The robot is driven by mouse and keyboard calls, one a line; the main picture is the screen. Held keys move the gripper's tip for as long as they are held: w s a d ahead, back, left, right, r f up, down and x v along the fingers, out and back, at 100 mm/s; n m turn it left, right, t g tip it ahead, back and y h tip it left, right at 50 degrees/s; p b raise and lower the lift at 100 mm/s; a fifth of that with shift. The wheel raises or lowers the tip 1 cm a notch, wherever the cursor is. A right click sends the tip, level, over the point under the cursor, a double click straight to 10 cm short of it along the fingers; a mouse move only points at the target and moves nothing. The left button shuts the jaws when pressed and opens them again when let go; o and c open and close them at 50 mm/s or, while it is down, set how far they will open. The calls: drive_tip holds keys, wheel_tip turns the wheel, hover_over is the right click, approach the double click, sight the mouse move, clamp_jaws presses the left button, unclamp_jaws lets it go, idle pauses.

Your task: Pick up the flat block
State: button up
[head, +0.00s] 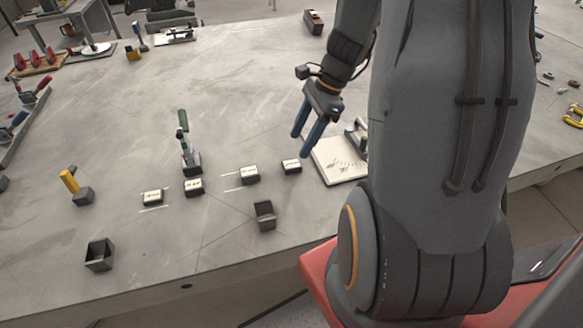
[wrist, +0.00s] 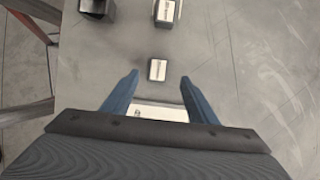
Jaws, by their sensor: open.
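Several low dark blocks with white, marked tops stand in a row on the grey table in the head view. They include a far-left one (head: 152,197), a second (head: 194,187), a third (head: 249,175) and a rightmost one (head: 291,166). I cannot tell which is meant by the flat block. My gripper (head: 302,145) is open and empty, its blue fingers pointing down above the table near the rightmost block. In the wrist view, one white-topped block (wrist: 158,70) shows between and beyond the fingertips, with another (wrist: 166,11) farther off.
A white marked plate (head: 338,163) with a metal fixture lies right of the row, partly behind my arm. Open dark boxes (head: 264,215) (head: 99,255) stand nearer the front edge. A green-handled clamp (head: 187,150) rises behind the row; a yellow-handled piece (head: 75,187) stands left.

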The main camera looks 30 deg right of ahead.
sight(292, 163)
drive_tip(key=shift+x, duration=1)
drive_tip(key=shift+s+d+p+x, duration=0.1)
drive_tip(key=shift+p+x, duration=0.15)
drive_tip(key=shift+x, duration=1.1)
drive_tip(key=shift+s+d+p+x, duration=0.15)
drive_tip(key=shift+p+x, duration=0.05)
drive_tip(key=shift+x, duration=1.15)
drive_tip(key=shift+f, duration=0.1)
drive_tip(key=c, duration=1.3)
clamp_jaws()
drive_tip(key=shift+w, duration=0.1)
